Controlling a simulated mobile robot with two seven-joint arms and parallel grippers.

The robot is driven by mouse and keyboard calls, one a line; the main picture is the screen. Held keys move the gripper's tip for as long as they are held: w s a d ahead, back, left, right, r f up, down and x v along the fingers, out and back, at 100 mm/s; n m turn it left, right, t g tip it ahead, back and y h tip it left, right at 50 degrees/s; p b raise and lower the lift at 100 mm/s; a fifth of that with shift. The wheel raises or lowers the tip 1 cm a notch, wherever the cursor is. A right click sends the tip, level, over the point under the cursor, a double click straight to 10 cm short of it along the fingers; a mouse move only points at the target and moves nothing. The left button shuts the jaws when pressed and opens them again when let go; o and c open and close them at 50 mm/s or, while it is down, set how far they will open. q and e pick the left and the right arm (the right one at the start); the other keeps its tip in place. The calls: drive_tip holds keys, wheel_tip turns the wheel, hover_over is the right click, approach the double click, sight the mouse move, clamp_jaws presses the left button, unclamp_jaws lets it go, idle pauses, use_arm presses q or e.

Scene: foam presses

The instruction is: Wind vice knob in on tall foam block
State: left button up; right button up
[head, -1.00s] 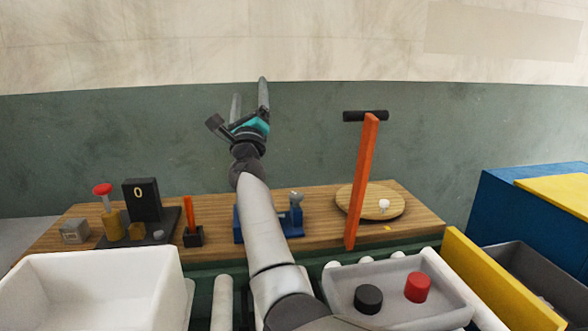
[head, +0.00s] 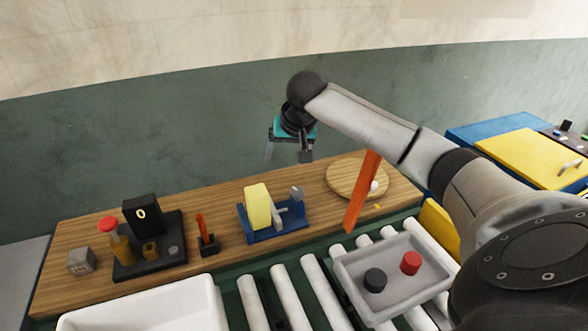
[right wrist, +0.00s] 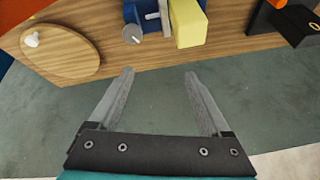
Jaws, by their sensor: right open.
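The tall foam block (head: 257,206) is pale yellow and stands upright in the blue vice (head: 262,234) on the wooden bench. The vice's grey knob (head: 297,193) is on the right end of its screw. In the right wrist view, the block (right wrist: 187,24), the blue vice (right wrist: 133,12) and the round knob (right wrist: 132,34) show at the top. My right gripper (head: 288,158) hangs above and behind the vice, pointing down. Its two fingers are apart and empty in the right wrist view (right wrist: 157,75). My left gripper is out of view.
A black gauge stand (head: 148,258) is at the left. Rollers, a white bin (head: 150,312) and a grey tray (head: 350,272) lie in front.

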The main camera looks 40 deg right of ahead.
drive_tip(key=s+d+g+h, duration=0.1)
drive_tip(key=s+d, duration=0.1)
drive_tip(key=s, duration=0.1)
drive_tip(key=b, duration=0.2)
approach(298, 190)
drive_tip(key=x, duration=0.8)
drive_tip(key=shift+w+f, duration=0.15)
drive_tip(key=shift+f, duration=0.1)
drive_tip(key=shift+g+p, duration=0.3)
clamp_jaws()
